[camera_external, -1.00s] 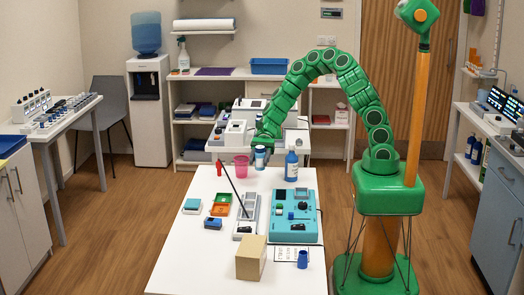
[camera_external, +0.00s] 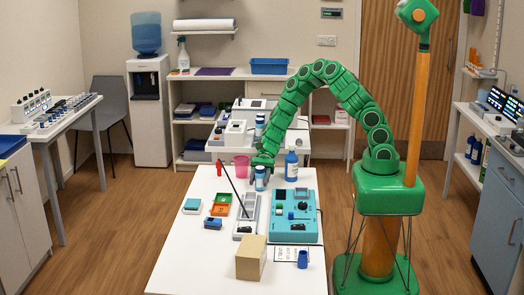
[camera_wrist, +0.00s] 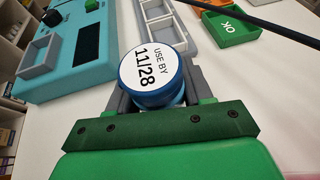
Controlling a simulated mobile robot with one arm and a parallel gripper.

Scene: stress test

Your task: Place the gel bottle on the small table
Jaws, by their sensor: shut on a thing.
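My gripper (camera_external: 262,162) is shut on a small blue-and-white bottle (camera_external: 260,183) at the far end of the white table (camera_external: 190,262). In the wrist view the bottle's round blue cap (camera_wrist: 152,70), labelled "USE BY 11/28", sits between the jaws of my gripper (camera_wrist: 155,98). The bottle looks upright, at or just above the tabletop; I cannot tell if it touches. A taller blue bottle (camera_external: 291,166) with a white label stands just to its right. I cannot tell which of the two is the gel bottle.
A pink cup (camera_external: 241,167) stands left of my gripper. A grey tray (camera_external: 247,215) with a dark rod and a teal device (camera_external: 293,228) lie nearer, with a cardboard box (camera_external: 251,258) in front. Another table with white devices (camera_external: 236,133) stands behind.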

